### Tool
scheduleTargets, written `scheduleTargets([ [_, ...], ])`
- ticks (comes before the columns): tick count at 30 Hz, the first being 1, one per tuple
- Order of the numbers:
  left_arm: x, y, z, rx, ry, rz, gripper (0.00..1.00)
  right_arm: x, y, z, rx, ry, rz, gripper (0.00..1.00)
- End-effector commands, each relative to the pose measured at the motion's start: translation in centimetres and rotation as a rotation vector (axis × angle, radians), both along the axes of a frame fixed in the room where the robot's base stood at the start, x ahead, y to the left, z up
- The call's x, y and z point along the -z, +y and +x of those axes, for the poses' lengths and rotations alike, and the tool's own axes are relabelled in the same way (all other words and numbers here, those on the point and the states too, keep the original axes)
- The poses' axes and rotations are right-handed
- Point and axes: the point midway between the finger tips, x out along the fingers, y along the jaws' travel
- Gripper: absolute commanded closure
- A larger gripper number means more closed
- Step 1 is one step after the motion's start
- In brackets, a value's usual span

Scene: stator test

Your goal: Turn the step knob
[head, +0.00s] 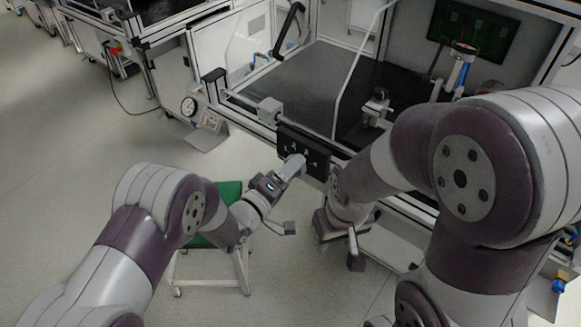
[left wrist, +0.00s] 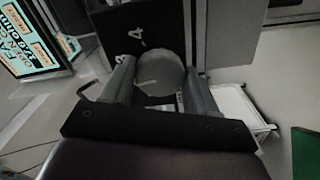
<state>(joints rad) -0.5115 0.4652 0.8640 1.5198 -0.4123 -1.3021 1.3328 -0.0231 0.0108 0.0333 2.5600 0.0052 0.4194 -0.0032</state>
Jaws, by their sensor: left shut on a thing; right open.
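The step knob (left wrist: 160,76) is a round grey dial with a light pointer mark. It sits on a black panel (left wrist: 135,30) with white digits, of which a 3 and a 4 can be read. In the left wrist view the two fingers of my left gripper stand on either side of the knob, shut on it. My right gripper (head: 354,250) is open and empty, lower and to the right, below the bench edge.
A green-topped stool (head: 228,192) stands below my left arm. The floor on the left is clear.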

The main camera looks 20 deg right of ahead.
Motion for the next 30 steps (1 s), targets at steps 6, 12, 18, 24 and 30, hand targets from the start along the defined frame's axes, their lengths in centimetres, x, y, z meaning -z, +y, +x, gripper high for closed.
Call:
scheduleTargets([
  [6, 0.0, 0.0, -0.1, 0.0, 0.163, -0.121, 0.72, -1.0, 0.0, 0.0, 0.0, 0.0, 0.0, 0.53],
  [12, 0.0, 0.0, -0.1, 0.0, 0.314, -0.237, 0.72, -1.7, 0.0, 0.0, 0.0, 0.0, 0.0, 0.53],
  [18, 0.0, 0.0, -0.1, 0.0, 0.463, -0.352, 0.72, -2.4, 0.0, 0.0, 0.0, 0.0, 0.0, 0.53],
  [24, 0.0, 0.0, -0.1, -0.001, 0.603, -0.462, 0.72, -3.0, 0.0, 0.0, 0.0, 0.0, 0.0, 0.53],
  [30, 0.0, 0.0, -0.1, -0.002, 0.717, -0.551, 0.72, -3.4, 0.0, 0.0, 0.0, 0.0, 0.0, 0.53],
])
